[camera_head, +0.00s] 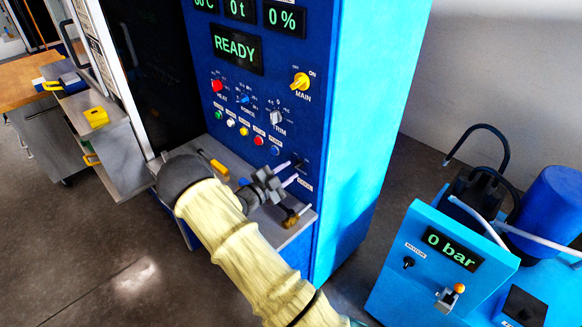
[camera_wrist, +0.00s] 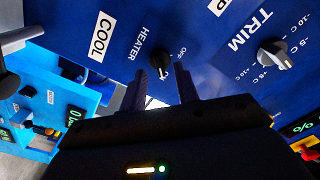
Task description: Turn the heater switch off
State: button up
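The heater switch (camera_wrist: 159,64) is a small black knob on the blue panel, between the HEATER and OFF labels in the wrist view. Its pointer direction is hard to make out. My gripper (camera_wrist: 161,76) is open, with one dark finger on each side of the knob; I cannot tell whether they touch it. In the head view, my gripper (camera_head: 290,174) is at the low right part of the panel, just above the COOL label. There the switch is small and partly hidden by the fingers.
The blue machine's panel holds a TRIM knob (camera_head: 276,118), a yellow MAIN knob (camera_head: 300,81) and a READY display (camera_head: 237,48). A grey ledge (camera_head: 222,150) with a brown-ended lever (camera_head: 291,217) lies below. A light-blue unit reading 0 bar (camera_head: 452,250) stands at right.

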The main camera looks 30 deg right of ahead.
jog(key=shift+x, duration=1)
grip_shut()
